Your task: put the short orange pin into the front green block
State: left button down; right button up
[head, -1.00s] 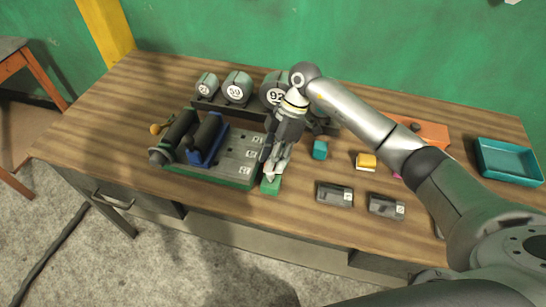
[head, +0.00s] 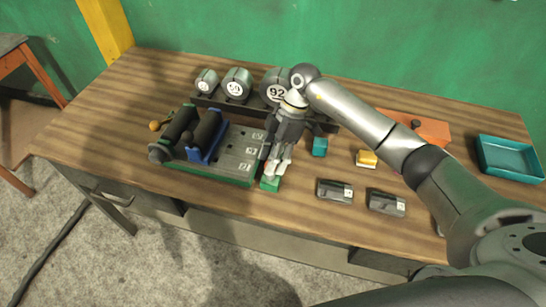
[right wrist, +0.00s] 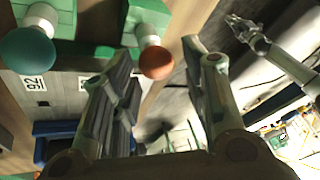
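My right gripper (head: 274,172) points down at the small front green block (head: 270,184), by the table's front side. In the right wrist view its two fingers (right wrist: 164,60) are apart, with nothing clasped between them. A round orange pin head (right wrist: 156,62) shows just beyond the fingertips, against a green block (right wrist: 147,28); I cannot tell how deep the pin sits. The gripper hides the pin in the head view. My left gripper (right wrist: 246,34) seems to show far off in the right wrist view, too small to read.
A green-based fixture (head: 238,150) with black and blue rollers stands left of the gripper. Numbered round weights (head: 237,82) stand behind. A teal cube (head: 320,147), a yellow block (head: 366,158), two dark blocks (head: 335,190) and a teal tray (head: 510,158) lie to the right.

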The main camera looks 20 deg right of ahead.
jog(key=shift+o, duration=0.4)
jog(key=shift+d+r, duration=0.1)
jog(key=shift+r, duration=0.05)
jog(key=v, duration=1.1)
jog(key=shift+r, duration=0.3)
jog(key=shift+w+d, duration=0.1)
